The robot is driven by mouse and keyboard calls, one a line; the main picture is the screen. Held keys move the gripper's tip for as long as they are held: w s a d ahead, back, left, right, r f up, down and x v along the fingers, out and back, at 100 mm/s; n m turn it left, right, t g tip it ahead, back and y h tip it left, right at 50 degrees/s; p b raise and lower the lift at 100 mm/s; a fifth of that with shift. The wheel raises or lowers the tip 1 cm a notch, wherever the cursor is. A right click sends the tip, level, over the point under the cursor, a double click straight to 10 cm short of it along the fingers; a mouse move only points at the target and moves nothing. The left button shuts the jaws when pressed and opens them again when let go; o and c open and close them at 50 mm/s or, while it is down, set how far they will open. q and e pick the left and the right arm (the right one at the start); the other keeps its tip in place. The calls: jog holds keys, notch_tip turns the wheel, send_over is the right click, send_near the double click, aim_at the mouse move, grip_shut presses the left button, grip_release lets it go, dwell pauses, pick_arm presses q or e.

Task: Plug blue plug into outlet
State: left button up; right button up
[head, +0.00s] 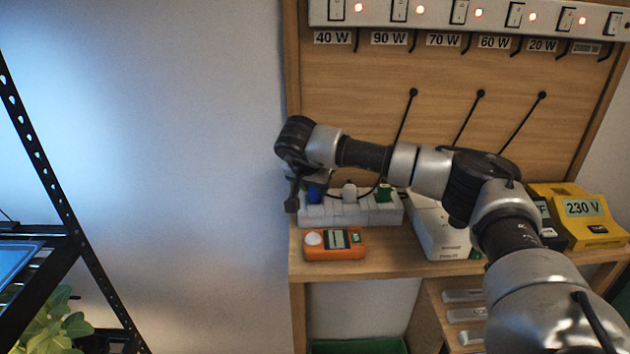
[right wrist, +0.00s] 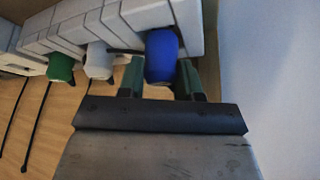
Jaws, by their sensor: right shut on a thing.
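The blue plug (head: 314,194) is at the left end of the white outlet strip (head: 350,215) on the wooden shelf. In the right wrist view the blue plug (right wrist: 162,55) is between the green fingers of my right gripper (right wrist: 161,76), which is shut on it. The plug's far end meets the face of the end block of the outlet strip (right wrist: 110,20); how deep it sits is hidden. In the head view my right gripper (head: 303,192) is partly hidden by its own wrist. My left gripper is out of view.
A white plug (head: 349,191) and a green plug (head: 384,193) stand in the same strip. An orange meter (head: 335,244) lies in front of it. A yellow 230 V box (head: 580,215) stands at the right. A switch panel (head: 430,12) hangs above.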

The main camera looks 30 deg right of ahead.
jog(key=shift+f, duration=0.4)
jog(key=o, duration=1)
jog(key=b+v, duration=0.1)
jog(key=v, duration=1)
jog(key=shift+f, duration=0.1)
